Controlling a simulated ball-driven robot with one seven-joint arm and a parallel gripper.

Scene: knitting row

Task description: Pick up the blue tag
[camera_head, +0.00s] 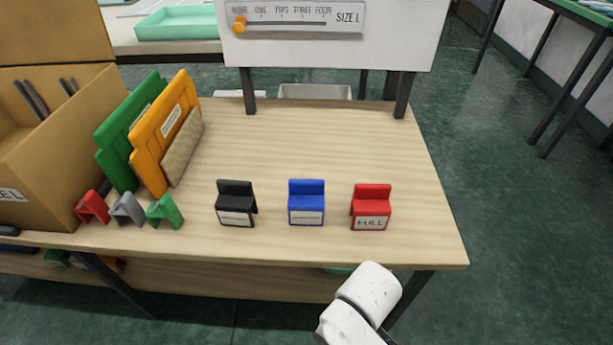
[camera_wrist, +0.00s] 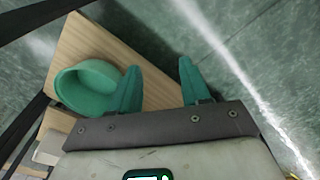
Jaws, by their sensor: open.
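The blue tag (camera_head: 306,203) stands upright near the front of the wooden table (camera_head: 330,160) in the head view, with a white label on its front. A black tag (camera_head: 236,204) stands to its left and a red tag (camera_head: 371,207) to its right, both apart from it. My gripper (camera_wrist: 158,88) shows in the wrist view with its two green fingers spread and nothing between them. The blue tag is not visible in the wrist view. In the head view a white part of my arm shows below the table's front edge, and my fingers are not seen there.
Green (camera_head: 128,140) and orange (camera_head: 165,135) panels stand at the left beside a cardboard box (camera_head: 45,150). Small red, grey and green clips sit in front of them. A white sign board (camera_head: 335,35) stands behind the table. A green bowl (camera_wrist: 88,88) shows beside my fingers.

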